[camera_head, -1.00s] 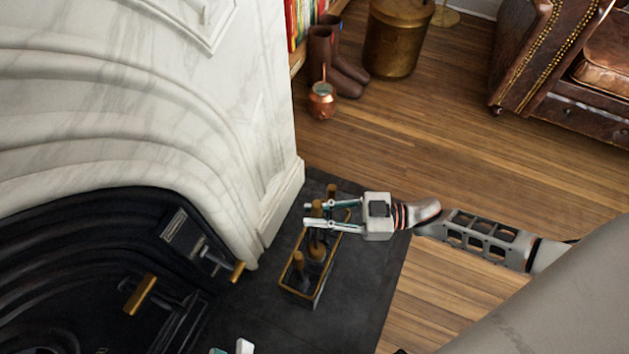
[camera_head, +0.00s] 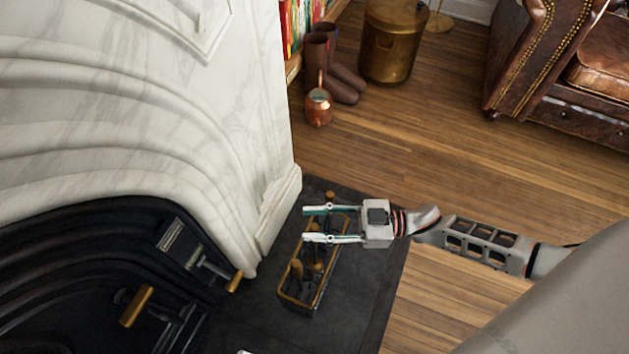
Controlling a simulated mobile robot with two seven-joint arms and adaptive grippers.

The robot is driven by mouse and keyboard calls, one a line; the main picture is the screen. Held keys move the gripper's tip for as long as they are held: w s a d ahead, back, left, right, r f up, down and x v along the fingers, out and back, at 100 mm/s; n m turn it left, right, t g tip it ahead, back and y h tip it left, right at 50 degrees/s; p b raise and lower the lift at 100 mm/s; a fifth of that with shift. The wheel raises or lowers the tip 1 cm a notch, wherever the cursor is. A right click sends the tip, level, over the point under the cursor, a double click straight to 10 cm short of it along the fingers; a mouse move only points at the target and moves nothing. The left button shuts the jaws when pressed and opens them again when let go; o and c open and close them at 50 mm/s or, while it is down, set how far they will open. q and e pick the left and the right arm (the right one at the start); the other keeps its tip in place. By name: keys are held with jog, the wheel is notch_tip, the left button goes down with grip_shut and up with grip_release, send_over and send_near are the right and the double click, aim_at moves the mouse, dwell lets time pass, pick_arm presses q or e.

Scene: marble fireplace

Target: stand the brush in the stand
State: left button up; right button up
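The stand (camera_head: 285,297) is a dark rectangular holder with a brass rim on the black hearth slab. Several brass-coloured handles show in and around it, and I cannot tell which belongs to the brush. One handle (camera_head: 330,197) stands at the stand's far end, just beyond my fingers. My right gripper (camera_head: 307,224) is over the far part of the stand, its two fingers spread apart with nothing visible between them. A small pale sliver (camera_head: 243,352) at the bottom edge may be a tip of my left gripper; the rest is out of frame.
The white marble fireplace (camera_head: 150,110) rises on the left, with brass-handled irons (camera_head: 137,306) in its dark opening. A copper pot (camera_head: 319,107), brown boots (camera_head: 343,83) and a brass bin (camera_head: 391,42) stand at the back. The wood floor right of the slab is clear.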

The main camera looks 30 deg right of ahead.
jog(key=v, duration=1.1)
jog(key=shift+s+d, duration=0.2)
jog(key=shift+d, duration=0.15)
jog(key=shift+r, duration=0.1)
